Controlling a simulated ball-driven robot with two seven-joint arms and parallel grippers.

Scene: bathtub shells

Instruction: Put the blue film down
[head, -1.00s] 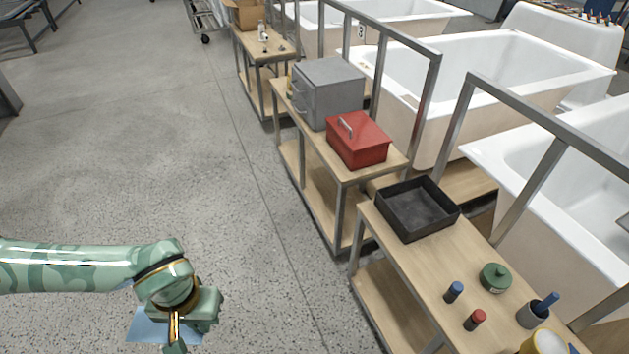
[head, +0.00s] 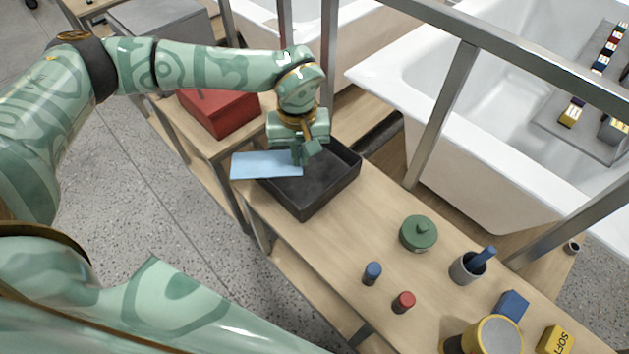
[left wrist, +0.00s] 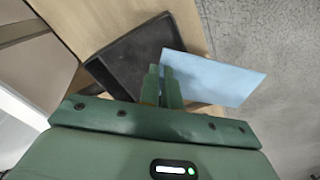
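The blue film (head: 262,165) is a flat, light blue sheet. My left gripper (head: 302,160) is shut on its right end and holds it over the left part of the black tray (head: 318,197). The film's free end sticks out to the left past the tray's rim. In the left wrist view the film (left wrist: 215,77) extends to the right from the closed fingers (left wrist: 162,80), with the dark tray (left wrist: 125,62) behind. Whether the film touches the tray rim is hard to tell. My right gripper does not show.
On the same wooden cart are a green lidded pot (head: 418,233), a blue cylinder (head: 372,272), a red cylinder (head: 403,301), a grey cup (head: 466,268) and a yellow container (head: 492,338). A red box (head: 222,112) stands on the cart behind. A metal frame post (head: 440,115) rises beside the tub.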

